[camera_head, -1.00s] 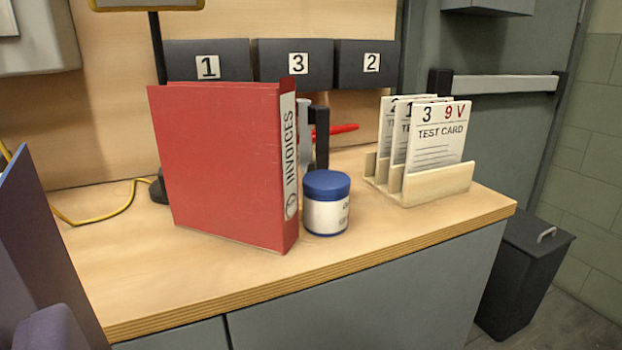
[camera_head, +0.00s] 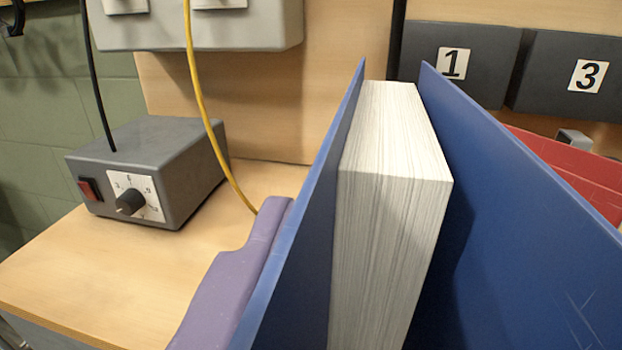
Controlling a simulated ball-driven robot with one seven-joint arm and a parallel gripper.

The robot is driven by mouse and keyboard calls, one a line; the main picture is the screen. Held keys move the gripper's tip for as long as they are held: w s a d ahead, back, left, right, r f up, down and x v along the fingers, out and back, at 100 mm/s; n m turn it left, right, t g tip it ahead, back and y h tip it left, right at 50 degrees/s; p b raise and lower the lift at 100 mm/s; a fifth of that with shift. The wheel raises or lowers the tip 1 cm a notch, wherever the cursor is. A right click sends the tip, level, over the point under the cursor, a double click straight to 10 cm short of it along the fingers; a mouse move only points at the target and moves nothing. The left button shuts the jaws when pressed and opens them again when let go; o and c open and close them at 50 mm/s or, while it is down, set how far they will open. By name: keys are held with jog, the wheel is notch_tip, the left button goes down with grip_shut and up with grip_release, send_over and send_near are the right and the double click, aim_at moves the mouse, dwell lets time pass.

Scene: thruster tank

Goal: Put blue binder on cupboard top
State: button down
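The blue binder (camera_head: 515,215) fills the middle and right of the view, very close. Its two covers stand apart with a thick block of white pages between them. Its lower part is cut off by the frame. A purple finger of my gripper (camera_head: 238,275) lies along the outside of its left cover. The other finger is hidden, but the gripper appears shut on the binder. I cannot pick out a cupboard top with certainty.
A grey box with a dial (camera_head: 150,172) stands on the wooden worktop (camera_head: 70,270) at left. A yellow cable (camera_head: 205,115) hangs down beside it. Part of a red binder (camera_head: 575,165) and bins marked 1 (camera_head: 455,75) and 3 (camera_head: 570,75) show at right. The worktop's front left is clear.

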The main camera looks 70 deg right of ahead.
jog(key=w+d+f+b, duration=0.5)
jog(key=w+d+b, duration=0.4)
jog(key=d+b, duration=0.3)
jog(key=shift+b, duration=1.2)
jog(key=shift+c, duration=1.7)
grip_release()
